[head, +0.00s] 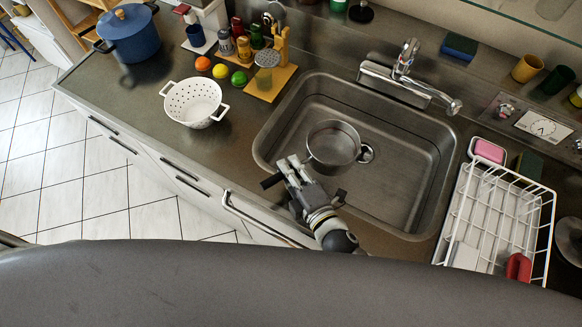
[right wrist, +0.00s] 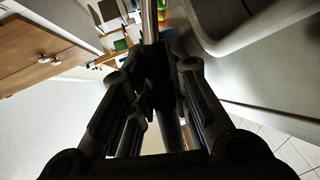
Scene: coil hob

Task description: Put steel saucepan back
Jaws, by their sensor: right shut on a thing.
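The steel saucepan (head: 333,145) is upright and looks empty, over the left part of the sink (head: 400,185). I cannot tell whether it touches the sink bottom. My right gripper (head: 293,167) is at the pan's left side, above the sink's front left edge, shut on the pan's handle, which the fingers mostly hide. In the right wrist view the dark fingers (right wrist: 158,85) fill the middle, and the pan cannot be made out clearly. My left gripper is not in view.
A white colander (head: 194,102), a blue pot (head: 130,35) and a utensil board (head: 270,85) with fruit beside it stand on the left counter. The tap (head: 405,65) reaches over the sink's back. A white dish rack (head: 497,215) stands right of the sink.

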